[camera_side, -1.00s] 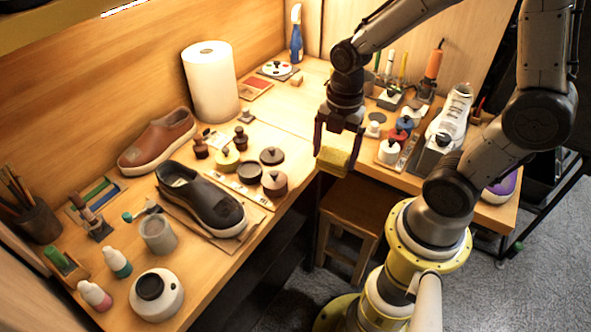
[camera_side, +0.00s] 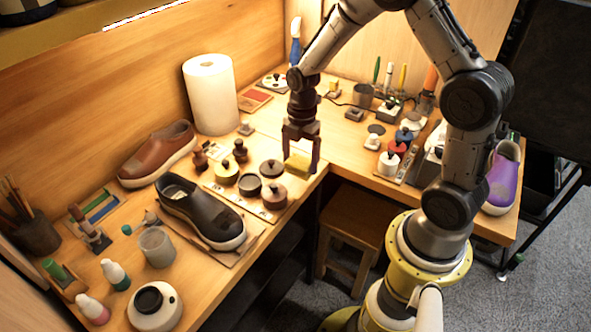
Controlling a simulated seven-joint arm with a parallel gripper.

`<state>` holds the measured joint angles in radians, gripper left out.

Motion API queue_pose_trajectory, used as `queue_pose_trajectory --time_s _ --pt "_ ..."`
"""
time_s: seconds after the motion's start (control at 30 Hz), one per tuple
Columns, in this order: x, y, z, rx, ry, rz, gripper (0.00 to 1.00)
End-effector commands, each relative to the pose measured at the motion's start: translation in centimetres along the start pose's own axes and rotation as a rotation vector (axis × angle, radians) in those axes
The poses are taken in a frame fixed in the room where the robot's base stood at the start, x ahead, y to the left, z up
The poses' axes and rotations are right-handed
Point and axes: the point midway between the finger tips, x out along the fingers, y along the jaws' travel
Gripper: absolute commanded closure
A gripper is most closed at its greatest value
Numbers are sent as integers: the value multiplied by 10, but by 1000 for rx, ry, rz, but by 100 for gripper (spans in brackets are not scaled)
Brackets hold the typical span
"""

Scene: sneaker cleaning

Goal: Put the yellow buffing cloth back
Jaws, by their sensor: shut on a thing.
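The yellow buffing cloth (camera_side: 297,166) is a small yellow block-like pad. My gripper (camera_side: 301,160) is shut on it and points down. It holds the cloth close to the inner corner of the L-shaped bench, just right of the round tins. I cannot tell whether the cloth touches the bench top or hangs a little above it. My fingers hide part of the cloth.
A tray (camera_side: 240,203) of dark and yellow-lidded tins is just left of my gripper. A black shoe (camera_side: 200,210) and a brown shoe (camera_side: 158,153) lie further left. A paper roll (camera_side: 210,95) stands behind. Paint pots (camera_side: 396,149) are to the right; a stool (camera_side: 352,222) is below.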

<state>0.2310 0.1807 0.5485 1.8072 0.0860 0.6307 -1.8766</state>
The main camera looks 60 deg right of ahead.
Motion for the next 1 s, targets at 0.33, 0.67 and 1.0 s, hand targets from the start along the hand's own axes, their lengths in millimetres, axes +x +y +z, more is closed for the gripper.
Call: queue_pose_trajectory --time_s 0.33,0.67,1.0 --pt "22 17 4 -1 1 -2 63" --pt "50 17 6 -1 0 1 63" --pt "52 16 6 -1 0 0 0"
